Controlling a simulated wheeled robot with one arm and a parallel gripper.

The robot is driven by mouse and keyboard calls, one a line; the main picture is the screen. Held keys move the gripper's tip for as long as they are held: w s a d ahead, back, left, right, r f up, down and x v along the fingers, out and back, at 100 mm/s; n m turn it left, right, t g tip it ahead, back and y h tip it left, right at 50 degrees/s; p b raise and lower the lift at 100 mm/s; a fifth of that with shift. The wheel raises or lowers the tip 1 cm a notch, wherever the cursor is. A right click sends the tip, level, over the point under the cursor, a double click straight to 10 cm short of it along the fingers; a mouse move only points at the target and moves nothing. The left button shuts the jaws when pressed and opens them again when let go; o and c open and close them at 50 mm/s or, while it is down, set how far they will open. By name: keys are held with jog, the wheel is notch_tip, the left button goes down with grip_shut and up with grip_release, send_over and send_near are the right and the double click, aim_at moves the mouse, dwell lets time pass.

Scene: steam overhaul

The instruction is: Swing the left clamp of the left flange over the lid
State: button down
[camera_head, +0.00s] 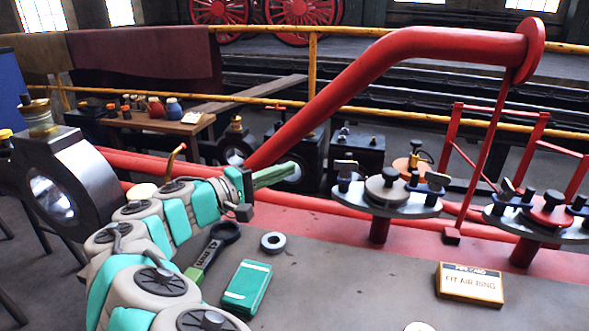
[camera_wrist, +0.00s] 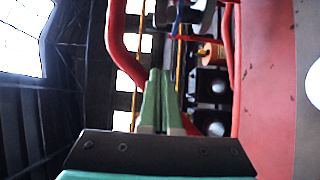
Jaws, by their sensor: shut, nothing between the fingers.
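The left flange (camera_head: 372,207) is a grey round plate on a red stub, right of centre in the head view. A grey round lid (camera_head: 380,196) with a black knob sits on its middle. The left clamp (camera_head: 346,168) stands on the flange's left side on a black post, apart from the knob; its exact angle is hard to tell. The right clamp (camera_head: 437,181) stands on the opposite side. My gripper (camera_head: 294,169) has its green fingers together and empty, pointing right, left of the flange and apart from it. In the wrist view the fingers (camera_wrist: 160,76) are shut.
A second flange (camera_head: 535,228) stands at the right edge. A thick red pipe (camera_head: 400,45) rises behind my gripper. On the grey surface lie a wrench (camera_head: 207,258), a ring (camera_head: 273,243), a green box (camera_head: 247,287) and a card sign (camera_head: 470,284). Yellow rails run behind.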

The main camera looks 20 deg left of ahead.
jog(key=w+d, duration=0.7)
jog(key=d, duration=0.1)
jog(key=shift+w+d, duration=0.2)
jog(key=shift+w, duration=0.1)
